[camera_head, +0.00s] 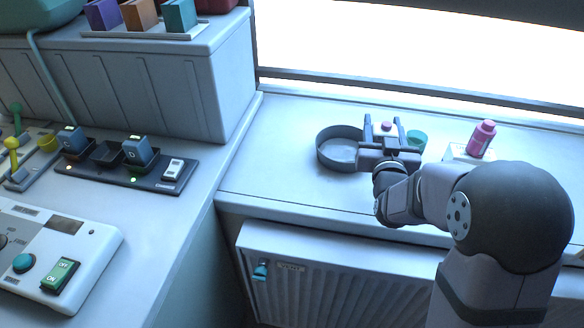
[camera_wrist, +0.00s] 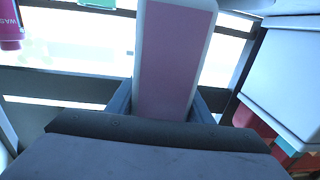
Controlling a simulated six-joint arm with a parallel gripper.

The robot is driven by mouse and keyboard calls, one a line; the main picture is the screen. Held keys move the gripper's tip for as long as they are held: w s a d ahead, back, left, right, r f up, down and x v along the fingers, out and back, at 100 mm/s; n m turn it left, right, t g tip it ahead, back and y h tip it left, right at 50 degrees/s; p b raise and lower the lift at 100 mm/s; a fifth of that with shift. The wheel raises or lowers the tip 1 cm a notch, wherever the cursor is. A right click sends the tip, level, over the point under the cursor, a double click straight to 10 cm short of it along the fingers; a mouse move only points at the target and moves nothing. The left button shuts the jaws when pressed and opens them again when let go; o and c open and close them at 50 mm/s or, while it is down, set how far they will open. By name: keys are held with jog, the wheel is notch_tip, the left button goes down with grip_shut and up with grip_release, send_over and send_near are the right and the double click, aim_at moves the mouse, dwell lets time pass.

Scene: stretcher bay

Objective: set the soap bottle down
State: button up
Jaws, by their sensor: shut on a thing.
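My gripper (camera_head: 384,124) is over the counter below the window, shut on the soap bottle. In the wrist view the soap bottle (camera_wrist: 174,62) is a pale body with a mauve panel, running up between the two fingers. In the head view only its small pink top (camera_head: 387,127) shows between the fingers; the rest is hidden by my gripper. I cannot tell whether its base touches the counter (camera_head: 290,188). A dark round tray (camera_head: 325,160) with a raised rim is just left of my gripper.
A teal cup (camera_head: 417,138) stands close on the right of my gripper. A grey cabinet (camera_head: 195,85) rises at left. The counter's front left is clear.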

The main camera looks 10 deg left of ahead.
jog(key=s+a+n+g+y+b, duration=0.15)
jog(key=a+n+y+b, duration=0.35)
jog(key=a, duration=1.9)
jog(key=w+a+r+m+p, duration=0.1)
jog(key=w+a+r+p, duration=0.1)
jog(key=w, duration=0.2)
notch_tip(320, 180, down, 10)
jog(key=p, duration=0.1)
jog(key=shift+s+d+y, duration=0.2)
jog(key=shift+y, duration=0.1)
jog(key=shift+f, duration=0.2)
jog(key=o, duration=1.3)
jog(key=shift+c, duration=0.2)
